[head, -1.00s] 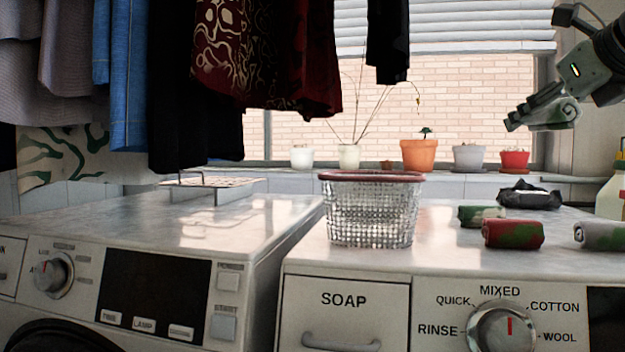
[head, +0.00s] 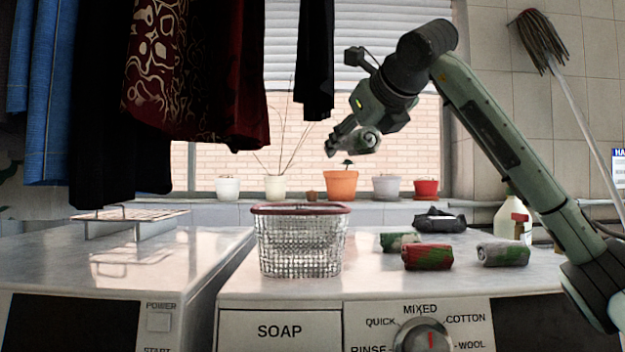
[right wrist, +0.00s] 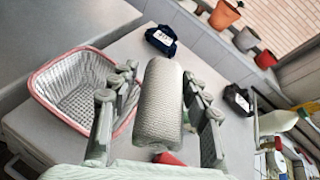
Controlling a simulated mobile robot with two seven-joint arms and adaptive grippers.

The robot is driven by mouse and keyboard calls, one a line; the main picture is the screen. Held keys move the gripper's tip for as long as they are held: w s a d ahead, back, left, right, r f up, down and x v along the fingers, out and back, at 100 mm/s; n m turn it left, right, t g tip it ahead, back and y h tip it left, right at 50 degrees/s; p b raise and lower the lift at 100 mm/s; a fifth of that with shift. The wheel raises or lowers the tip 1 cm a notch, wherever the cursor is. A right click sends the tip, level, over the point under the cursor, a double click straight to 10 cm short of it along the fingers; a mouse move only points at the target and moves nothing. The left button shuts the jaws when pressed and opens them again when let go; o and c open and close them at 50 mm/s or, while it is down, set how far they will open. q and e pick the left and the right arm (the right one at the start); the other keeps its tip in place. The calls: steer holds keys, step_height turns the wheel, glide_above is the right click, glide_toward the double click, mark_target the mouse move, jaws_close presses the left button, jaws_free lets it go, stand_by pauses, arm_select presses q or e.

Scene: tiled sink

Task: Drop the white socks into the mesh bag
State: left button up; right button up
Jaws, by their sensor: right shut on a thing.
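The mesh bag (head: 300,240) is a silver mesh basket with a red rim, standing open on the right machine's top. In the right wrist view, the mesh bag (right wrist: 84,90) is at the left and looks empty. My right gripper (head: 352,142) is shut on a rolled pale sock bundle (head: 368,141), held up above and right of the bag, well clear of its rim. In the right wrist view, the pale roll (right wrist: 160,105) is between the fingers of my right gripper (right wrist: 160,100). My left gripper is not in view.
On the machine top, right of the bag, lie a red-green roll (head: 428,257), a grey roll (head: 503,254), a green-white roll (head: 399,242) and a black bundle (head: 440,221). A bottle (head: 513,218) stands behind. Clothes (head: 195,75) hang at the left. Pots line the sill.

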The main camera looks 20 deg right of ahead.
steer(key=w+a, duration=0.2)
steer(key=a, duration=0.4)
step_height(320, 180, down, 8)
steer(key=shift+s+b, duration=0.15)
steer(key=shift+b, duration=0.3)
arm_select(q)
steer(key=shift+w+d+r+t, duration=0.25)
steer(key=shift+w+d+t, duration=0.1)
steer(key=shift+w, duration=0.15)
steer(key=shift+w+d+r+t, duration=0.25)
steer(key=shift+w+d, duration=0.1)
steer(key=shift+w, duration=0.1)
arm_select(e)
steer(key=o, duration=1.1)
steer(key=shift+a+f, duration=0.1)
steer(key=shift+o, duration=0.2)
